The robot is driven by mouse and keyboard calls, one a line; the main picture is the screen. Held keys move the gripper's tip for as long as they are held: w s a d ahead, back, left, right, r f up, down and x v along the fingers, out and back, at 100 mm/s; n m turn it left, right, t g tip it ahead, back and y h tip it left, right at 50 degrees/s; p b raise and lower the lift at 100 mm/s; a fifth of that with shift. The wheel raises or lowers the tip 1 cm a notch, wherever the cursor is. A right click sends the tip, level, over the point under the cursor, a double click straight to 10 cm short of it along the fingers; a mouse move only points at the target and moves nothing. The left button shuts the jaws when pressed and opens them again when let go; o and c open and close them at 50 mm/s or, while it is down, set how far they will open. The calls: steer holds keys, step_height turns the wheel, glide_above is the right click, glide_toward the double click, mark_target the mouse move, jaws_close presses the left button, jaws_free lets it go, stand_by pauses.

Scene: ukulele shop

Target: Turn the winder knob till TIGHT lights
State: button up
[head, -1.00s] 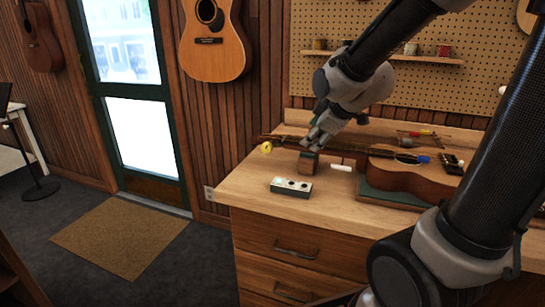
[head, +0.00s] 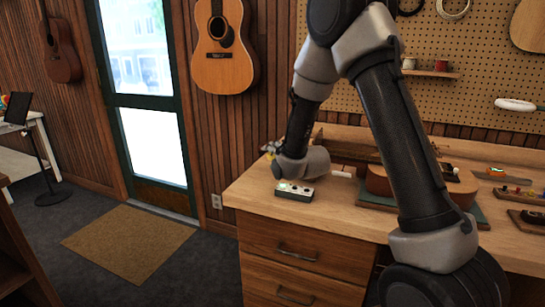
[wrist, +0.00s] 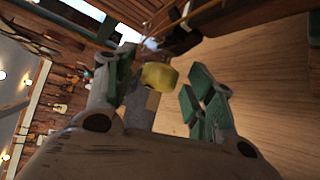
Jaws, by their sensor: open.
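The yellow winder knob (wrist: 158,76) shows in the wrist view between the fingers of my gripper (wrist: 161,82). The green-padded fingers are open, with a visible gap between the knob and the right finger; whether the left finger touches it I cannot tell. In the head view my gripper (head: 271,149) is at the bench's far left end, partly hidden by my wrist. The small indicator box (head: 294,190) sits on the bench just in front of it. A pale glow shows at the box's left end; its lettering is too small to read.
The ukulele (head: 378,183) lies on a green mat on the bench (head: 330,215), partly behind my arm. A white piece (head: 343,171) lies near it. Small tools and trays (head: 515,192) are at the right. The bench's front left is clear.

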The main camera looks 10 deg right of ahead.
steer(key=shift+x, duration=0.8)
steer(key=c, duration=1)
steer(key=shift+f+m+t, duration=0.1)
steer(key=shift+m+t, duration=0.2)
steer(key=shift+t, duration=0.1)
steer(key=shift+m+t+y, duration=0.6)
steer(key=shift+t, duration=0.1)
